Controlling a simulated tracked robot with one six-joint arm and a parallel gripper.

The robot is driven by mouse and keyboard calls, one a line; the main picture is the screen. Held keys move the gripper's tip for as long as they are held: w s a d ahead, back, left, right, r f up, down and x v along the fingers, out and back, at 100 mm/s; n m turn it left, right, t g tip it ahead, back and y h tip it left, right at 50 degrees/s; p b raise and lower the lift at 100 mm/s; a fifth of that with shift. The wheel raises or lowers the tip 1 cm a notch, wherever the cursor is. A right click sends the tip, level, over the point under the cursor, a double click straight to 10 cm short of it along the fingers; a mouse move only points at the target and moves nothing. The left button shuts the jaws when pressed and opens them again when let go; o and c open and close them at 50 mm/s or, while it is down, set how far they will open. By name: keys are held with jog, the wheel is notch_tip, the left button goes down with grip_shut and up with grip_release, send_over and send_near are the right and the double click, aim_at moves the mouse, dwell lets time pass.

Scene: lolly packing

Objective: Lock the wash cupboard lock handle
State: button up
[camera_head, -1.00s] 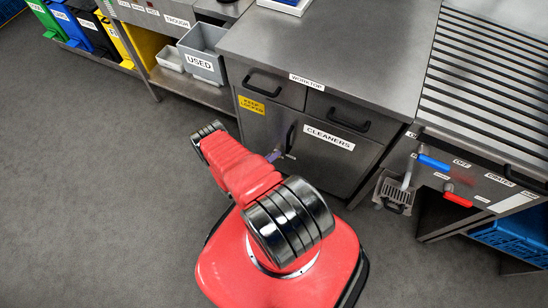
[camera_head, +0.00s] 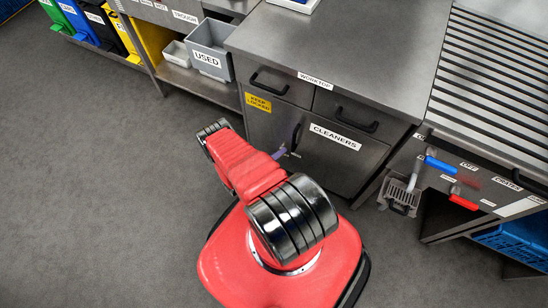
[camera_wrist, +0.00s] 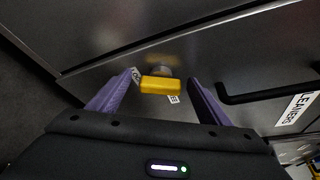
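The lock handle (camera_wrist: 160,85) is a yellow bar on a round metal boss on the cupboard door. In the wrist view the bar lies across the picture, between my fingers. My gripper (camera_wrist: 163,79) is open, with one purple finger on each side of the bar. I see no clear contact. In the head view my gripper (camera_head: 281,153) is at the front of the grey cupboard (camera_head: 335,165) labelled CLEANERS, and the lock handle is hidden there. The cupboard door looks shut. Small labels sit beside the lock, one partly covered by the left finger.
A black door pull (camera_wrist: 265,94) is just right of my right finger. Two drawers with black pulls (camera_head: 268,83) lie above, under the worktop (camera_head: 330,45). A yellow KEEP LOCKED sign (camera_head: 258,102) is on the cupboard front. Floor at left is clear.

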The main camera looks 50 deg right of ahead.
jog(key=shift+s, duration=0.1)
jog(key=shift+a, duration=0.1)
jog(key=v, duration=1.3)
jog(key=shift+a, duration=0.3)
